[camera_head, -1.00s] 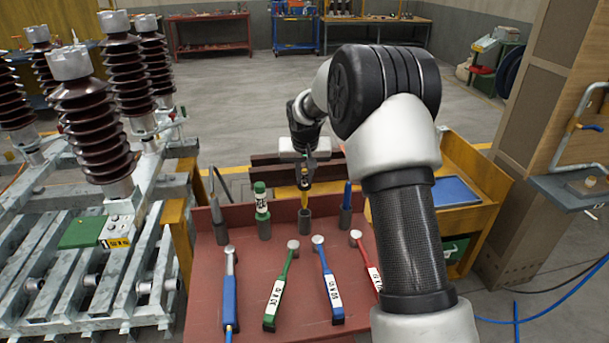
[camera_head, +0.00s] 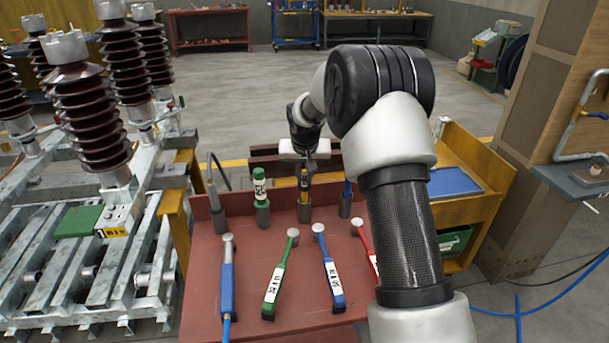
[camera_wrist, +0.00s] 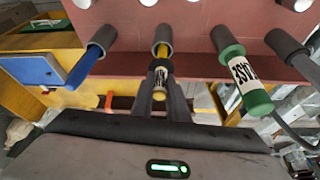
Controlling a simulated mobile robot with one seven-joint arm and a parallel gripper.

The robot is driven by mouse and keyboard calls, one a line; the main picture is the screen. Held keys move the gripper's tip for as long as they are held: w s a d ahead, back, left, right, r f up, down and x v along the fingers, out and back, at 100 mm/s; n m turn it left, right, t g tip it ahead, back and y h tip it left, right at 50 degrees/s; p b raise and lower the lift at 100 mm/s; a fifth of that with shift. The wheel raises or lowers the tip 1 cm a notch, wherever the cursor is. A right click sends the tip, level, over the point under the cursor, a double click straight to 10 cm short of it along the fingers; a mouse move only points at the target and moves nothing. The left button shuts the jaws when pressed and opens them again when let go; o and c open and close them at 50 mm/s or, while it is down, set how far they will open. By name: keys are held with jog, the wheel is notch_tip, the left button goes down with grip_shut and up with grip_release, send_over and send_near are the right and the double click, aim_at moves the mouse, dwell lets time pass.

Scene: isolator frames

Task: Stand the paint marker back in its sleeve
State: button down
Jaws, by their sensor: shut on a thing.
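The paint marker (camera_head: 304,198), a slim yellow stick with a dark, labelled upper part, stands upright in the head view. My gripper (camera_head: 306,172) is shut on its upper part. In the wrist view the marker (camera_wrist: 160,82) lies between the two dark fingers (camera_wrist: 163,90). A grey cylindrical sleeve (camera_head: 304,214) is directly below it on the red table. In the wrist view the yellow shaft runs into the mouth of this sleeve (camera_wrist: 163,35). The marker's lower end is hidden there, so its depth cannot be told.
On the red table (camera_head: 205,310), sleeves to either side hold a green-and-white tube (camera_head: 260,188), a grey tool (camera_head: 213,192) and a blue stick (camera_head: 347,190). Several hammer-like tools lie in front, including a green one (camera_head: 277,280). Insulators (camera_head: 95,130) stand at left.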

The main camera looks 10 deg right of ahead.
aim_at(305, 185)
jog(key=shift+f+b, duration=1.5)
jog(key=shift+f, duration=0.9)
jog(key=c, duration=1.6)
grip_release()
jog(key=shift+c, duration=0.2)
jog(key=shift+r, duration=0.1)
jog(key=p+v, duration=0.1)
jog(key=v, duration=1.6)
jog(key=shift+s+p, duration=0.15)
jog(key=shift+p, duration=0.2)
jog(key=shift+r, duration=0.15)
